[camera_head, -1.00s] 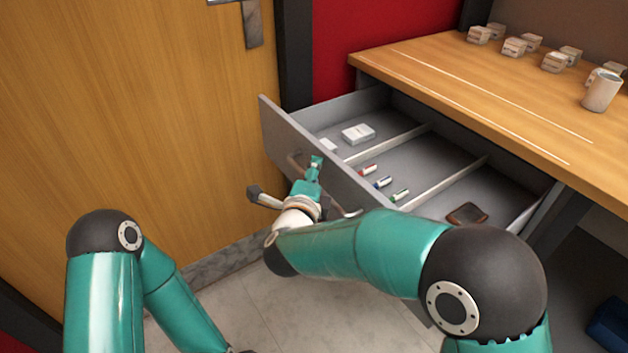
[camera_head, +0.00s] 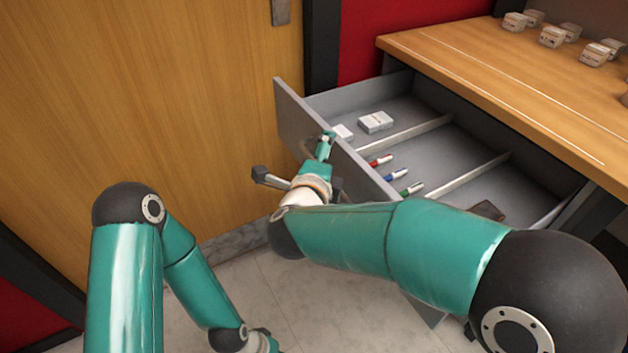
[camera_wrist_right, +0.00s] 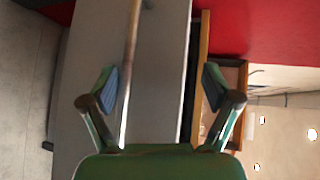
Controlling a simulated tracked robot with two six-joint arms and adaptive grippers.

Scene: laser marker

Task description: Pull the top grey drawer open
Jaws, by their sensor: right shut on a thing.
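The top grey drawer (camera_head: 296,116) is pulled well out from under the wooden desk, its inside in plain view. Its brown bar handle shows in the right wrist view (camera_wrist_right: 131,45), running along the drawer front. My right gripper (camera_head: 325,146) is at the drawer front and shut on the handle. Its fingers (camera_wrist_right: 160,90) stand on either side of part of the handle, and the exact contact is hard to see. My left gripper (camera_head: 265,343) hangs low at the bottom edge, away from the drawer; its fingers are cut off.
The drawer holds white boxes (camera_head: 375,122), several markers (camera_head: 392,175) and a dark flat item (camera_head: 488,210) between dividers. Several small blocks stand on the desk (camera_head: 480,65). A wooden door (camera_head: 150,90) is close at left. Pale floor (camera_head: 310,300) is visible below.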

